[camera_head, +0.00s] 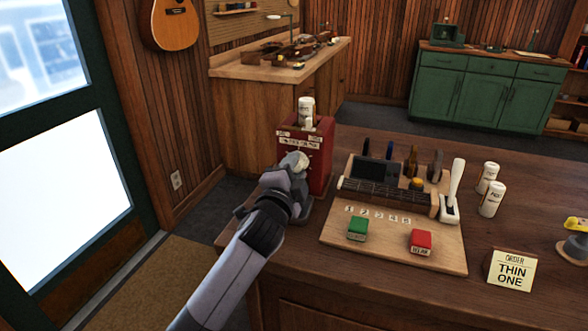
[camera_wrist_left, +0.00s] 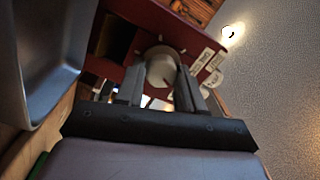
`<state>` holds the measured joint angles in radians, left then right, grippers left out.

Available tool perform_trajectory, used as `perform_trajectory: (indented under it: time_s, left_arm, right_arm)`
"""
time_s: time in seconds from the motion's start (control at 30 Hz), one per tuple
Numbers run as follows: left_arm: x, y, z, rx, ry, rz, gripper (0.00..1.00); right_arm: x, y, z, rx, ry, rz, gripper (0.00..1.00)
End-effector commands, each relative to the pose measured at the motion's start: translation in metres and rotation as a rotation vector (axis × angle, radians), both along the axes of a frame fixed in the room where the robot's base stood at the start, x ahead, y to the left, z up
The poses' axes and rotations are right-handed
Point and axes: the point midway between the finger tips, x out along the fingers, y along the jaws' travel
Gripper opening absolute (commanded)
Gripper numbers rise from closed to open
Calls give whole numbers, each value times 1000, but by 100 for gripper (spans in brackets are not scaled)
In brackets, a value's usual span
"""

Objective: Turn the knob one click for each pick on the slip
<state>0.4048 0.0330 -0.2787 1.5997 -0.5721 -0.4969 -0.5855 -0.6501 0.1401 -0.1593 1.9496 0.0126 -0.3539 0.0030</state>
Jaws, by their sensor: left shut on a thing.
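A red box (camera_head: 318,155) stands at the left end of the wooden counter, with pale labels on its front. Its pale round knob (camera_wrist_left: 160,68) has tick marks around it in the left wrist view. My left gripper (camera_head: 292,166) is at the box's front and is shut on the knob, one finger on each side. The gripper partly hides the knob and the lower front of the box. An order card (camera_head: 512,272) at the front right reads "ORDER THIN ONE"; I make out no picks on it. My right gripper is not in view.
A wooden board (camera_head: 445,255) right of the box holds a dark screen, green (camera_head: 357,229) and red (camera_head: 421,242) blocks, numbers and a white-handled lever (camera_head: 454,190). White canisters (camera_head: 491,199) stand beyond it. A white canister (camera_head: 306,110) is on the box.

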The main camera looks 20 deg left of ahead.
Motion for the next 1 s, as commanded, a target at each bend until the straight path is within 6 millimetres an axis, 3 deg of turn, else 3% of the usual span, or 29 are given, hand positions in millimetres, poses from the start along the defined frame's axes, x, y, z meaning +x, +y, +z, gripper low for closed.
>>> perform_trajectory:
  time_s: [0.03, 0.5, 1.0]
  left_arm:
    - [2, 4, 8, 51, -17, 5, 7]
    - [2, 4, 8, 437, -31, 8, 7]
    - [2, 4, 7, 591, -35, 9, 7]
  right_arm:
    - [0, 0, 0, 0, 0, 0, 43]
    - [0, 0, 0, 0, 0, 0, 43]
    - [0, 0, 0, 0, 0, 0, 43]
